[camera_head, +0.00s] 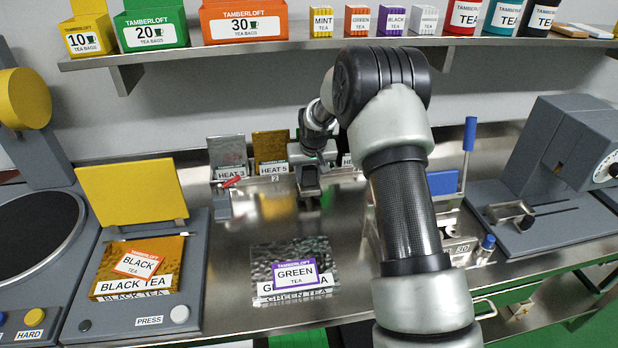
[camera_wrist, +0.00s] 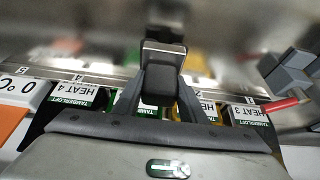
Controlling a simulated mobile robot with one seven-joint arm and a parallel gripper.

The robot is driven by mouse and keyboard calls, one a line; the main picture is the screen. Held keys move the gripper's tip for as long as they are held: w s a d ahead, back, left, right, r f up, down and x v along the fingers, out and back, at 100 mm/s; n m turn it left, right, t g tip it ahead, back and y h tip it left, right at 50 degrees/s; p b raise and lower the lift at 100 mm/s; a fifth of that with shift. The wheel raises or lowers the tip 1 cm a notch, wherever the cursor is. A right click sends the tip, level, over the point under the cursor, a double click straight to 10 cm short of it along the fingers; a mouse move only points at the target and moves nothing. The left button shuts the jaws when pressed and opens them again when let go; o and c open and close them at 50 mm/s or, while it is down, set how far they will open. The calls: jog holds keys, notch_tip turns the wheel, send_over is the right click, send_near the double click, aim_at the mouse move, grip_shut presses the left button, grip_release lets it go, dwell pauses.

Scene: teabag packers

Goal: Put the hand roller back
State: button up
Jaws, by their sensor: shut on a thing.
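My gripper (camera_head: 311,172) is at the back middle of the steel worktop, in front of the heat-labelled bags. In the wrist view its two fingers (camera_wrist: 160,88) close on a dark grey block with a lighter metal edge, which I take to be the hand roller (camera_wrist: 164,72). In the head view the hand roller (camera_head: 310,191) shows as a small dark shape below the jaws. It looks upright; I cannot tell whether it touches the worktop. Its rolling part is not clearly visible.
A grey block with a red lever (camera_head: 224,203) stands left of my gripper, near the bags labelled HEAT 3 (camera_head: 231,171) and HEAT 5 (camera_head: 272,167). A silver GREEN TEA bag (camera_head: 260,262) lies in front. A yellow-lidded press (camera_head: 133,192) stands left. My arm hides much of the right side.

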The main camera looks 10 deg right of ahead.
jog(key=shift+w+f, duration=0.1)
jog(key=shift+f, duration=0.55)
